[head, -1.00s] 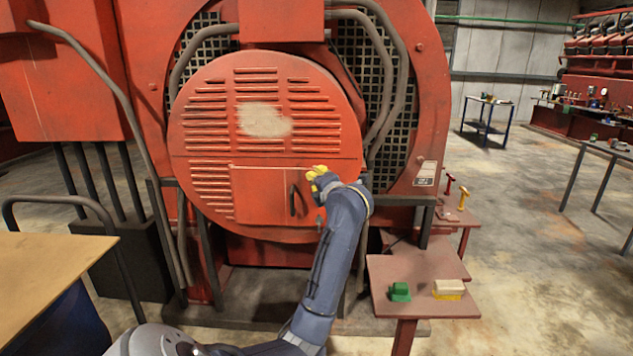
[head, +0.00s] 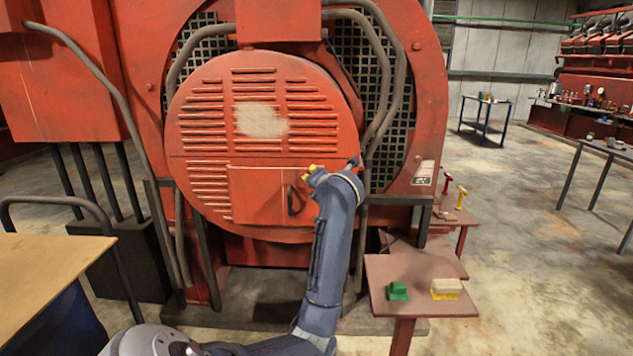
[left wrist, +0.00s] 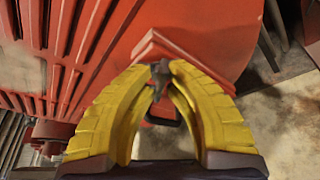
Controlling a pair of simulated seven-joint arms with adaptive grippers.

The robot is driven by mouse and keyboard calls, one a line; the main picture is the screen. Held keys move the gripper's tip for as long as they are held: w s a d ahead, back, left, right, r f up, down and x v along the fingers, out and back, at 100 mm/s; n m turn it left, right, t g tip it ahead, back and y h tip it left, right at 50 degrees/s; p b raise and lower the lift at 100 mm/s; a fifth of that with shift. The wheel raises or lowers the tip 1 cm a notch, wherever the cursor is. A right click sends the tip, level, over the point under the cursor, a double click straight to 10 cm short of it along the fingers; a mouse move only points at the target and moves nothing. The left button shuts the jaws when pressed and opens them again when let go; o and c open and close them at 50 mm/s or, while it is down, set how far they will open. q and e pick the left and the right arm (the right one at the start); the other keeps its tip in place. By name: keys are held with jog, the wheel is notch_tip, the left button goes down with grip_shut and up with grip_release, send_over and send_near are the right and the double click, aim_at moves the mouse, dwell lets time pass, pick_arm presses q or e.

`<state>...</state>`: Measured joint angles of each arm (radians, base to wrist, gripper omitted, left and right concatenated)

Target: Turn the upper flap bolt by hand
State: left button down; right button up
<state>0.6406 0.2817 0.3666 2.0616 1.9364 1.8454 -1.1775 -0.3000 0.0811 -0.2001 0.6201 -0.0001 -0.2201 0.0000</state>
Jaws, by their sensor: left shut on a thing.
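The rectangular flap (head: 262,195) sits low on the round red louvred cover in the head view, with a dark handle (head: 295,200) near its right edge. My left gripper (head: 313,170), with yellow fingers, is at the flap's upper right corner. In the left wrist view its fingertips (left wrist: 160,72) close on a small dark bolt (left wrist: 161,68), the upper flap bolt, mostly covered by the tips. The flap's red edge (left wrist: 185,48) and the dark handle (left wrist: 160,120) show beside and behind the fingers. My right gripper is not in view.
A small red table (head: 400,310) at the lower right holds a green block (head: 398,291) and a cream and yellow brush-like block (head: 446,288). A bench with a tan top (head: 45,262) stands at the left. Open floor lies to the right.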

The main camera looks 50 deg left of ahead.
pick_arm(q)
jog(key=shift+s+a+f, duration=0.1)
jog(key=shift+a+f, duration=0.05)
jog(key=shift+f, duration=0.2)
dwell(0.3)
jog(key=c, duration=1.8)
grip_release()
jog(key=shift+o, duration=1.1)
jog(key=shift+s+a, duration=0.1)
jog(key=shift+a, duration=0.1)
jog(key=shift+d+r, duration=0.3)
jog(key=shift+d, duration=0.2)
jog(key=v, duration=1.1)
jog(key=shift+s+r, duration=0.1)
